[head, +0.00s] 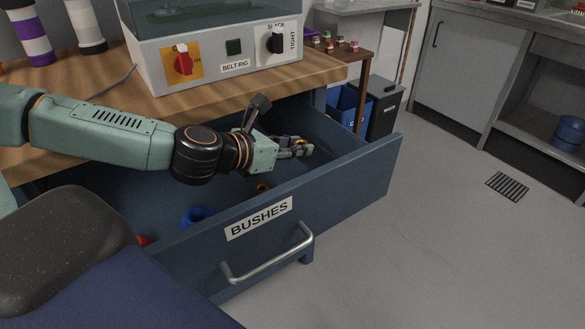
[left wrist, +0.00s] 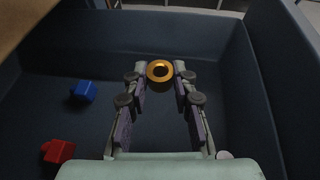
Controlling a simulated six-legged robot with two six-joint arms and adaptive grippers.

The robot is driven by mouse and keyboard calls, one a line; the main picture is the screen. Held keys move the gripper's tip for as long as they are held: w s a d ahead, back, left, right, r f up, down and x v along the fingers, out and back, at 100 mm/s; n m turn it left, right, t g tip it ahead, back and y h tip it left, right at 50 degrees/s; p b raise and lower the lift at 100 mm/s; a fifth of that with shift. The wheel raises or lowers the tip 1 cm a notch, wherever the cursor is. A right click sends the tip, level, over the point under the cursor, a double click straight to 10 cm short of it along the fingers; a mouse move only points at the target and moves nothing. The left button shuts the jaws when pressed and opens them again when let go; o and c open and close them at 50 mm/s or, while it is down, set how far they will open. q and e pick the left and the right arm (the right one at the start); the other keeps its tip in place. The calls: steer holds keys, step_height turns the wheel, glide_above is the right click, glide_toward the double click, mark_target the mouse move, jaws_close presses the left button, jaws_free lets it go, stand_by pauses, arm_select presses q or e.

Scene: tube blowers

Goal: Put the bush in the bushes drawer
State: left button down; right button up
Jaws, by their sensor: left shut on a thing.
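The bush, a small gold ring (left wrist: 159,71), sits between the fingertips of my left gripper (left wrist: 159,78) in the left wrist view. The gripper is shut on it. In the head view my left gripper (head: 298,150) is inside the open bushes drawer (head: 345,180), near its right part, and an orange bit of the bush (head: 300,141) shows at the fingertips. The drawer is blue, with a white BUSHES label and a metal handle. The bush's height above the drawer floor is hard to tell. My right gripper is not in view.
A blue piece (left wrist: 83,92) and a red piece (left wrist: 58,151) lie on the drawer floor. A small orange ring (head: 262,188) shows below the gripper. The wooden bench with the belt rig box (head: 215,65) stands behind the drawer. Blue and black bins (head: 384,105) stand beyond it.

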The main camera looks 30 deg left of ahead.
arm_select(q)
steer(key=shift+a+f, duration=0.1)
steer(key=shift+f, duration=0.25)
step_height(320, 180, down, 4)
steer(key=b, duration=0.3)
steer(key=shift+r, duration=0.25)
steer(key=shift+f+b, duration=0.5)
steer(key=shift+b, duration=0.2)
steer(key=shift+f, duration=0.1)
steer(key=c, duration=1.1)
jaws_free()
